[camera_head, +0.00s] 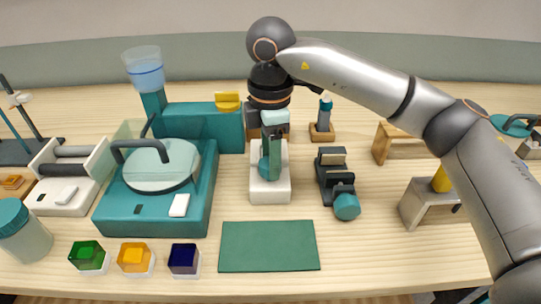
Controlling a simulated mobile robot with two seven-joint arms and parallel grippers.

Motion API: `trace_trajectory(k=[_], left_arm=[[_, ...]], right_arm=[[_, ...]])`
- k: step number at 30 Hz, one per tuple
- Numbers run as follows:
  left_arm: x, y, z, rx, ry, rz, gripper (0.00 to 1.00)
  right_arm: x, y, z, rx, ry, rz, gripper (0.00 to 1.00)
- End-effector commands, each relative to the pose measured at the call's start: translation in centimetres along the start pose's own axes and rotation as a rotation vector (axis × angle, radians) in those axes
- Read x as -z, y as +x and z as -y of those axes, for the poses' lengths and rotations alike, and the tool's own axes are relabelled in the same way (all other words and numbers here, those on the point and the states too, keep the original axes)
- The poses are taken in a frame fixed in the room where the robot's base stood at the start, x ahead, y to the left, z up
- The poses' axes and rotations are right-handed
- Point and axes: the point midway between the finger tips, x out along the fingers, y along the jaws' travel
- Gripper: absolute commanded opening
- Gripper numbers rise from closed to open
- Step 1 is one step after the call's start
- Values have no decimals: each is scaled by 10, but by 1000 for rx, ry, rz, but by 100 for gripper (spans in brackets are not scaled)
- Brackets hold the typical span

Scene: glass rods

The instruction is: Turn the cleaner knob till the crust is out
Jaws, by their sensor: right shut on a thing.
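My right arm reaches in from the right, and my right gripper (271,155) points down over a small white stand (270,194) at the middle of the table. The gripper is shut on a rounded teal part above this stand, which looks like the cleaner's knob (263,169). The fingers cover most of the knob, so its turn angle cannot be read. I cannot make out any crust. My left gripper is not in view.
A teal machine with a round lid (161,166) stands left of the stand. A green mat (269,246) and several coloured cubes (134,257) lie in front. A black device with a teal knob (346,206) stands close on the right. Wooden and metal brackets (424,207) stand further right.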

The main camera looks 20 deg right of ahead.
Motion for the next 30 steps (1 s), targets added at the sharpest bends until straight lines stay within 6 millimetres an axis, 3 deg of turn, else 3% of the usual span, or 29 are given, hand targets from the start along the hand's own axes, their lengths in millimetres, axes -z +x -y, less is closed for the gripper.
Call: trace_trajectory(k=[12,13,21,30], left_arm=[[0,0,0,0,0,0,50],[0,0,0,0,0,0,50],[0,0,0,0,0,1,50],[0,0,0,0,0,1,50]], right_arm=[[0,-1,0,-2,5,-1,0],[0,-1,0,-2,5,-1,54],[0,0,0,-1,4,-1,82],[0,-5,0,-2,5,0,82]])
